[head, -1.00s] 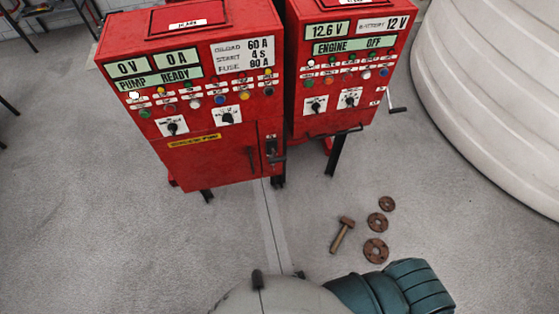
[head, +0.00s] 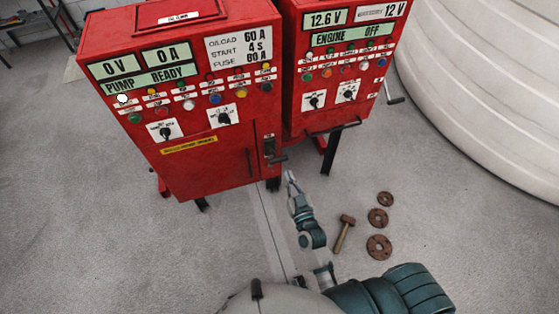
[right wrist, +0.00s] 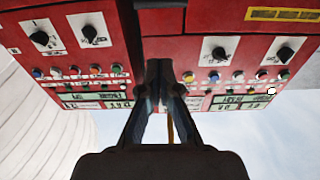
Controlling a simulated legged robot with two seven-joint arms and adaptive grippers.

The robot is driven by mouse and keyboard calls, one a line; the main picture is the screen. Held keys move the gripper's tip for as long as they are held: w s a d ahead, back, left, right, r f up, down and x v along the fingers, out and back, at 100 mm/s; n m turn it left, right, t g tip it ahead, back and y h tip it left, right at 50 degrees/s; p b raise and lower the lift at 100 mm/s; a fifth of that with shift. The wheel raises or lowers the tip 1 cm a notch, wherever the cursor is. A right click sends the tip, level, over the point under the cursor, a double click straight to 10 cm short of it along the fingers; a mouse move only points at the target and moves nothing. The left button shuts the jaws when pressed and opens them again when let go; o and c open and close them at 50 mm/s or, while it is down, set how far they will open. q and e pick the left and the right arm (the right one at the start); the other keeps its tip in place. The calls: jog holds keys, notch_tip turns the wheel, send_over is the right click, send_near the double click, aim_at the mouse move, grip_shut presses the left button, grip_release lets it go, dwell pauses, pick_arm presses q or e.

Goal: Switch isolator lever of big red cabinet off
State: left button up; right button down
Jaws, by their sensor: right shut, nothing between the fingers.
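The big red cabinet (head: 195,110) stands at the left in the head view, with displays reading 0 V, 0 A and PUMP READY. Its isolator lever (head: 277,158) is at the lower right of the front, on a dark plate, with the handle pointing right. My right gripper (head: 290,180) is just below and right of the lever, apart from it in the picture, shut and empty. In the right wrist view the picture is upside down; the shut fingers (right wrist: 160,72) point at the cabinets, with the big red cabinet (right wrist: 235,20) on the right. My left gripper is not in view.
A smaller red cabinet (head: 335,75) stands right of the big one, with a crank handle (head: 394,99) on its side. A hammer (head: 344,232) and rusty flanges (head: 379,246) lie on the floor. A large white tank (head: 490,100) is at the right.

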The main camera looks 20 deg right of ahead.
jog(key=shift+r, duration=0.4)
jog(key=shift+w+a, duration=0.1)
send_over(280, 160)
jog(key=shift+w+a+r+p, duration=0.15)
jog(key=shift+r+p, duration=0.15)
jog(key=shift+r, duration=0.1)
jog(key=f, duration=0.2)
jog(key=shift+s+f+b, duration=0.3)
jog(key=shift+s+f, duration=0.3)
jog(key=shift+f, duration=0.3)
